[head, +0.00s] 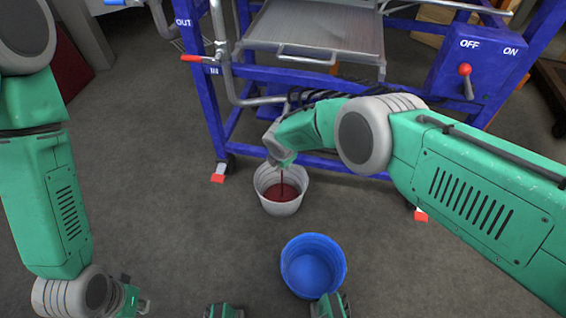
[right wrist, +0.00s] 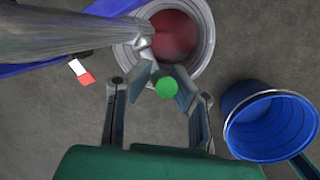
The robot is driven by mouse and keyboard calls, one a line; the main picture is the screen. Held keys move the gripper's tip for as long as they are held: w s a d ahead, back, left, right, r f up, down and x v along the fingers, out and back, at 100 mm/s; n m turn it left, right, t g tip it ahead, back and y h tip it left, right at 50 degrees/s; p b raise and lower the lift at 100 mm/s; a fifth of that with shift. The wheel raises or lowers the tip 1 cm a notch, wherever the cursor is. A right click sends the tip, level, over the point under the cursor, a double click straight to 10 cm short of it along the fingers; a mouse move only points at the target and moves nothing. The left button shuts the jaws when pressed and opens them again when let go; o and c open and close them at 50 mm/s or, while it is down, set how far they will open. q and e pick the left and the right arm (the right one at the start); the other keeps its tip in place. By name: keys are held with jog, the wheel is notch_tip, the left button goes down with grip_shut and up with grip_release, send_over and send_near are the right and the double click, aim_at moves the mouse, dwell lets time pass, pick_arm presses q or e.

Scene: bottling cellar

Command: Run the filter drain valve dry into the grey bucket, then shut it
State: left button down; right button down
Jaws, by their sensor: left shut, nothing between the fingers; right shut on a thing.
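The grey bucket (head: 281,208) stands on the floor in front of the blue filter frame, with dark red liquid (right wrist: 175,32) inside. A thin dark red stream (head: 281,181) falls into it from above. The metal drain pipe (right wrist: 70,38) ends over the bucket in the right wrist view. My right gripper (right wrist: 166,78) is shut on the green round knob (right wrist: 167,88) of the drain valve, beside the pipe end. In the head view my right arm hides the valve. My left gripper (head: 138,299) is shut and empty at the lower left, away from the bucket.
A blue bucket (head: 313,252) stands just in front of the grey one; its inside looks empty. The blue filter frame (head: 205,100) has a red-handled valve (head: 197,58) at left and an OFF/ON switch box (head: 480,65) at right.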

jog(key=shift+w+a+r, duration=0.2)
jog(key=shift+w+a, duration=0.05)
jog(key=shift+a, duration=0.1)
jog(key=c, duration=1.5)
grip_release()
jog(key=shift+c, duration=0.2)
jog(key=shift+o, duration=0.2)
jog(key=shift+f, duration=0.15)
jog(key=shift+s+r, duration=0.2)
jog(key=shift+r, duration=0.2)
jog(key=v, duration=1.1)
